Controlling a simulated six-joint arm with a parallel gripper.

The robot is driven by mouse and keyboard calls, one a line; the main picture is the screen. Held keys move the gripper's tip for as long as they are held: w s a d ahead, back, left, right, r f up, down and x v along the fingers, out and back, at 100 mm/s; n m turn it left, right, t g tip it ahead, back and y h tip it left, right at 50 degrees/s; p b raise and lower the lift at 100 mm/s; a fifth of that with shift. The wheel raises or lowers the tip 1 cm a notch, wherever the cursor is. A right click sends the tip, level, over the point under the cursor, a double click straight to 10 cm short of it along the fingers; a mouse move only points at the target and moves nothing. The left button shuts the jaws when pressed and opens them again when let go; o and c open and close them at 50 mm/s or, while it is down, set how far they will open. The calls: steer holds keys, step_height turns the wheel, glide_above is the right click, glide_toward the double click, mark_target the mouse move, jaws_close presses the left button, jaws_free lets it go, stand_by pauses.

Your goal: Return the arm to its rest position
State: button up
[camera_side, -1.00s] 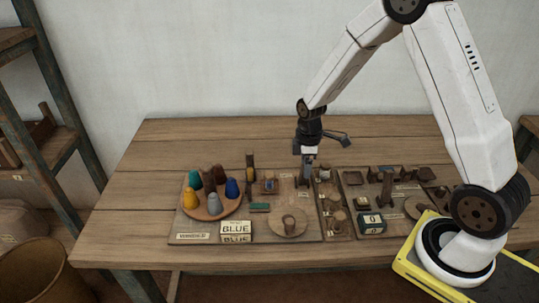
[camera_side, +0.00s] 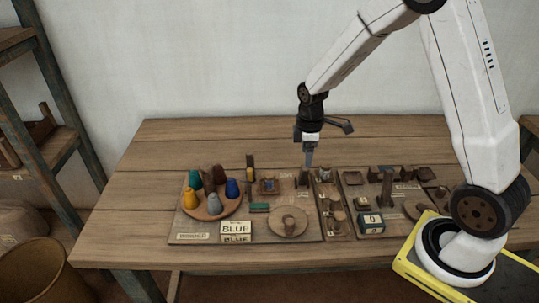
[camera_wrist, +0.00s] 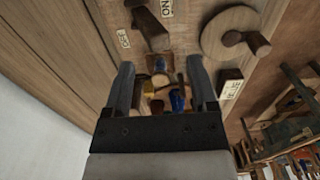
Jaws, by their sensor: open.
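My gripper (camera_side: 308,160) hangs above the back middle of the wooden work boards, its fingers pointing down. In the wrist view the two fingers of my gripper (camera_wrist: 161,90) are spread apart, with nothing held between them. Below and beyond them, out of focus, lie small parts on the board, among them a blue piece (camera_wrist: 178,101). In the side view a dark upright post (camera_side: 305,181) stands just under the fingertips; I cannot tell how large the gap is.
A round tray (camera_side: 203,214) holds several coloured cones at the left. A "BLUE" sign block (camera_side: 236,230), a round wooden disc (camera_side: 289,222) and a dark counter box (camera_side: 370,223) stand along the front. The back of the table (camera_side: 210,135) is bare.

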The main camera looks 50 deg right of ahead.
steer(key=shift+s, duration=0.1)
steer(key=s+a+r+m+t, duration=0.2)
steer(key=s+a+r+m, duration=0.2)
steer(key=s+a+m, duration=0.5)
steer(key=shift+s+r+t, duration=0.3)
steer(key=shift+s+r, duration=0.05)
steer(key=shift+s, duration=0.9)
